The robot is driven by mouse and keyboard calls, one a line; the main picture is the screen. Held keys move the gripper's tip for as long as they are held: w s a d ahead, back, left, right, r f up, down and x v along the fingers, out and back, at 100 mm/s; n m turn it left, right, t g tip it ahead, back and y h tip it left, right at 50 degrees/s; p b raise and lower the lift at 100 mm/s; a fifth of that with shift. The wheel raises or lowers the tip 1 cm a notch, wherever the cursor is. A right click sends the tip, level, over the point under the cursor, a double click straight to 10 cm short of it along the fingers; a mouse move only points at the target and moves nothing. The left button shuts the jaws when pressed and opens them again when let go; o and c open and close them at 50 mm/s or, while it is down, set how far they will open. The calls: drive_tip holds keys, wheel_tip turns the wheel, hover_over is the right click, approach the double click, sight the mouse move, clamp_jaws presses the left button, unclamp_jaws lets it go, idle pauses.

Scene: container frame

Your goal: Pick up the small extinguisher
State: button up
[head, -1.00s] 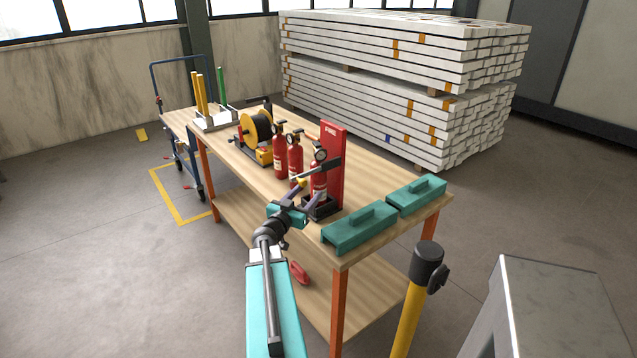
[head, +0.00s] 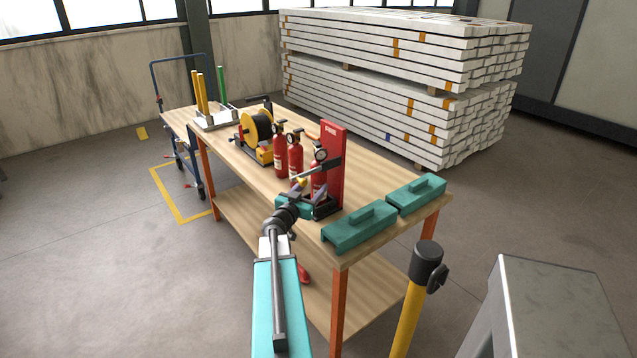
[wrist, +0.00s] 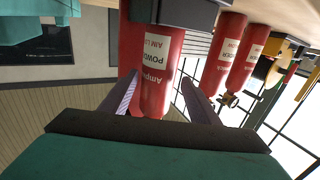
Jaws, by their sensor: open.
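A red extinguisher (head: 319,179) with a gauge on top stands in a black holder against a red stand (head: 335,160) on the workbench. In the wrist view, which is upside down, its red body (wrist: 157,75) with a white label lies between my two fingers. My gripper (head: 300,186) is open, at the near left side of this extinguisher; the gripper also shows in the wrist view (wrist: 161,80). I cannot tell whether the fingertips reach past its sides. Two similar red extinguishers, one nearer (head: 295,158) and one farther (head: 280,155), stand to the left. Part of the held-stand extinguisher is hidden by my gripper.
The wooden workbench (head: 365,232) carries two teal boxes, one nearer (head: 352,236) and one farther (head: 418,195), at its right end. A yellow-black reel (head: 257,130) and a rack (head: 216,121) with coloured tubes stand farther left. A yellow post (head: 408,315) stands in front.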

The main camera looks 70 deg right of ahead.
sight(315, 185)
drive_tip(key=shift+s+d+p, duration=0.2)
drive_tip(key=shift+d+p, duration=0.05)
drive_tip(key=shift+d, duration=0.95)
drive_tip(key=shift+s+d+p, duration=0.2)
drive_tip(key=shift+d+p, duration=0.05)
drive_tip(key=shift+d, duration=0.95)
clamp_jaws()
drive_tip(key=shift+r, duration=0.15)
